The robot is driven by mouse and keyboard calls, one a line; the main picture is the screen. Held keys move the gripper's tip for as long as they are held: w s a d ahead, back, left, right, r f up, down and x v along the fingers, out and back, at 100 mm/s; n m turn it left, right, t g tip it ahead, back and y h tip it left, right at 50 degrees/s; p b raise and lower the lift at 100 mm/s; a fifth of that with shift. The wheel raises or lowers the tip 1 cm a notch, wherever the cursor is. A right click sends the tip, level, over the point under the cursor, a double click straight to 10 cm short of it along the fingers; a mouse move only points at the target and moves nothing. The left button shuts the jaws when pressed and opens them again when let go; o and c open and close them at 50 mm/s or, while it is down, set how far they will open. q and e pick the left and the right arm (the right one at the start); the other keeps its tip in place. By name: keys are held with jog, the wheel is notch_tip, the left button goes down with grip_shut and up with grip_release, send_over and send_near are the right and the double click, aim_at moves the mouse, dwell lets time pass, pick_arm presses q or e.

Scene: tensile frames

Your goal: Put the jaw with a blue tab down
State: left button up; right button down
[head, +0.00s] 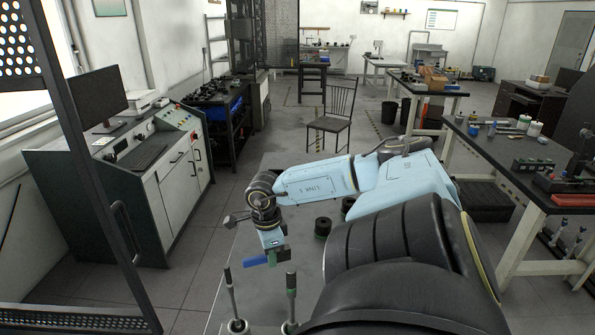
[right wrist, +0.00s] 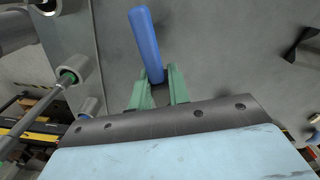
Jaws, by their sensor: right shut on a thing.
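My right gripper (head: 271,258) hangs over the grey table in the head view. In the right wrist view its green fingers (right wrist: 160,92) are shut on the end of a long blue piece, the blue tab (right wrist: 146,42). In the head view the blue tab (head: 255,262) sticks out to the left of the fingers. I cannot make out the rest of the jaw apart from this blue part. The tab appears held above the table surface, but its exact height is unclear. My left gripper is not in view.
A dark round piece (head: 322,228) sits on the table (head: 262,214) beside my arm. My right arm hides much of the table's right side.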

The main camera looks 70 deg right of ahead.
aim_at(273, 287)
notch_tip(273, 287, down, 4)
jog(key=shift+r+b, duration=0.2)
jog(key=shift+b, duration=0.5)
jog(key=shift+f+b, duration=0.65)
jog(key=shift+f, duration=1.85)
jog(key=shift+f+b, duration=0.55)
jog(key=shift+f, duration=0.05)
jog(key=c, duration=1.3)
grip_release()
jog(key=shift+r, duration=0.15)
